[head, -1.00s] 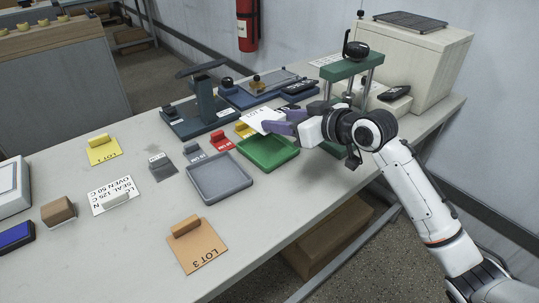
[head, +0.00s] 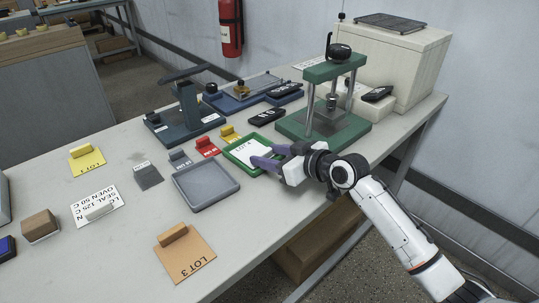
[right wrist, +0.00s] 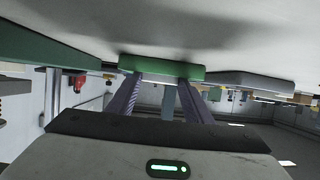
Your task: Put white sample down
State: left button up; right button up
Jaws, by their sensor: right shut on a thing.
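The white sample (head: 252,147) is a white sheet lying within the outline of the green tray (head: 233,157), at or very near its floor. My right gripper (head: 264,156), with purple fingers, is low at the tray's right side and shut on the sample; the fingers hide the gripped part. In the right wrist view the purple fingers (right wrist: 163,100) point at the green tray's edge (right wrist: 160,67), and the sheet itself is not clear there. My left gripper is not in view.
A grey tray (head: 207,201) stands left of the green tray. Red (head: 207,147) and yellow (head: 230,133) blocks stand behind it. A green press (head: 350,130) stands close on the right, and a LOT 3 card (head: 188,262) lies in front. The table's front edge is clear.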

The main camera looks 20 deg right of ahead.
jog(key=shift+f, duration=0.15)
jog(key=o, duration=1.1)
jog(key=v, duration=1.2)
jog(key=shift+r, duration=0.25)
